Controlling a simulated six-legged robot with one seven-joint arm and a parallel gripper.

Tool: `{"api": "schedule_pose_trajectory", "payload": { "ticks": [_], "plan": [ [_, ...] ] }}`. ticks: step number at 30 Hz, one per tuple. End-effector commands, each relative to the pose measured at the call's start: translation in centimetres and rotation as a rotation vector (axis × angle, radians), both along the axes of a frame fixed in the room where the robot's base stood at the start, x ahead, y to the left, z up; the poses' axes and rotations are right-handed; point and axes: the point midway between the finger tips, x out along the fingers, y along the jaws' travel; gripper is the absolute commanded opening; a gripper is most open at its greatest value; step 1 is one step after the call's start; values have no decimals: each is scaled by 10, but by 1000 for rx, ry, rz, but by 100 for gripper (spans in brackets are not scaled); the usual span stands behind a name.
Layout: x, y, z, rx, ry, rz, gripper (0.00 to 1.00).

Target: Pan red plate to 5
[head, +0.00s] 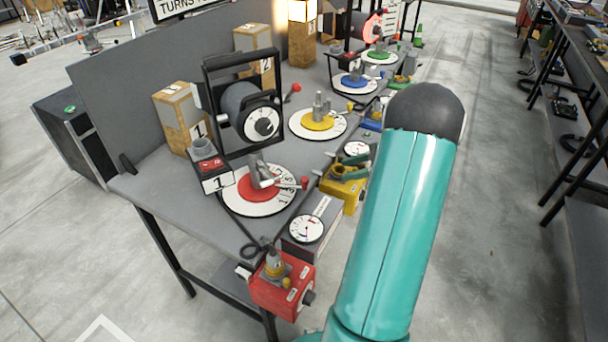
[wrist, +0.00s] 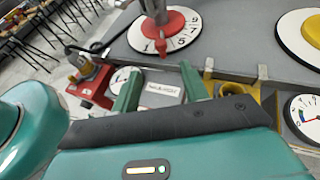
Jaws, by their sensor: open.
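The red plate (head: 258,188) sits on a white numbered disc on the grey table, beside the "1" sign. A grey clamp post stands on it, with a lever ending in a red knob (head: 304,183) pointing right. In the wrist view the red plate (wrist: 180,25) is at the top, with 9, 7 and 5 readable on the disc's right side. The red knob (wrist: 160,46) points toward me there; I cannot tell the exact number set. My gripper (wrist: 160,84) is open and empty, its two green fingers short of the plate and apart from it. My arm hides much in the head view.
A red box (head: 283,285) and a yellow box (head: 343,188) sit at the table's front edge, with a gauge (head: 306,229) between. Open floor lies to the right.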

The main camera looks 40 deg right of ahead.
Motion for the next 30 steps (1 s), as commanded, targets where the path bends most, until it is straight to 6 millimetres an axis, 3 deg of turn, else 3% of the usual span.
{"api": "schedule_pose_trajectory", "payload": {
  "ticks": [8,21,30],
  "plan": [
    [18,25,-12,1,1,2,44],
    [77,79,-44,1,1,5,44],
    [93,90,-52,-1,0,1,44]
  ]
}}
